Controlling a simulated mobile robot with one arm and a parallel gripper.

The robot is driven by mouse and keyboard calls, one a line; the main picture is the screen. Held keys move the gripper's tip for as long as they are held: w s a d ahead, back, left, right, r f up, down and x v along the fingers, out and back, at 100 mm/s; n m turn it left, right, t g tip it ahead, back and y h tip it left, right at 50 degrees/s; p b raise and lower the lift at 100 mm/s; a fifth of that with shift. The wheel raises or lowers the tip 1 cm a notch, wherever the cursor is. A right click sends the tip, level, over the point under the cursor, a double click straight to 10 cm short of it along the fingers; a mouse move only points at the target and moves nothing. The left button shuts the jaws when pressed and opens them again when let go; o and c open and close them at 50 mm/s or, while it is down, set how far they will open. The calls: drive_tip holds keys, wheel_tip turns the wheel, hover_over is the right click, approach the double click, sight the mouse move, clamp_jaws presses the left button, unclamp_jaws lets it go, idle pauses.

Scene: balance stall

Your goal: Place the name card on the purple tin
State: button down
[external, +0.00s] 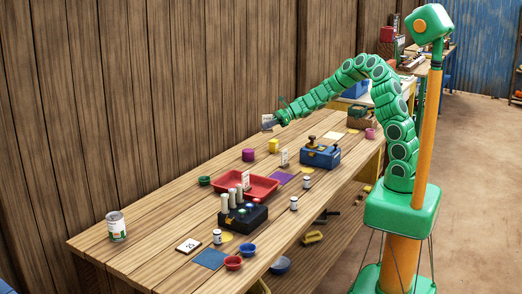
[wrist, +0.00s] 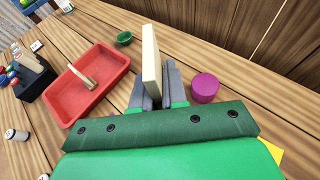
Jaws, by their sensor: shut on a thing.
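My gripper (external: 277,120) is raised above the far side of the table. It is shut on the name card (external: 267,122), a thin pale card. In the wrist view the name card (wrist: 151,62) stands edge-on between the grey fingers of my gripper (wrist: 155,92), reaching beyond their tips. The purple tin (external: 248,155) is a short round tin on the table, below and a little left of my gripper in the external view. In the wrist view the purple tin (wrist: 205,87) lies just right of the fingers, apart from the card. Its top looks bare.
A red tray (wrist: 63,113) with a card-like piece in it and a green bowl (wrist: 124,38) lie left of the fingers. A yellow cube (external: 273,145) stands near the tin. A blue box (external: 320,156) and a black stand (external: 243,217) are further off. A wooden wall runs behind.

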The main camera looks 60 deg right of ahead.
drive_tip(key=w+f, duration=0.3)
drive_tip(key=w, duration=0.3)
hover_over(248, 150)
drive_tip(key=f, duration=0.5)
drive_tip(key=shift+s+f, duration=0.15)
drive_tip(key=shift+s, duration=0.05)
drive_tip(key=shift+w+f, duration=0.15)
drive_tip(key=shift+f, duration=0.05)
drive_tip(key=shift+w+f, duration=0.1)
drive_tip(key=shift+f, duration=1.45)
drive_tip(key=shift+f, duration=0.1)
drive_tip(key=c, duration=1.2)
unclamp_jaws()
drive_tip(key=shift+o, duration=0.2)
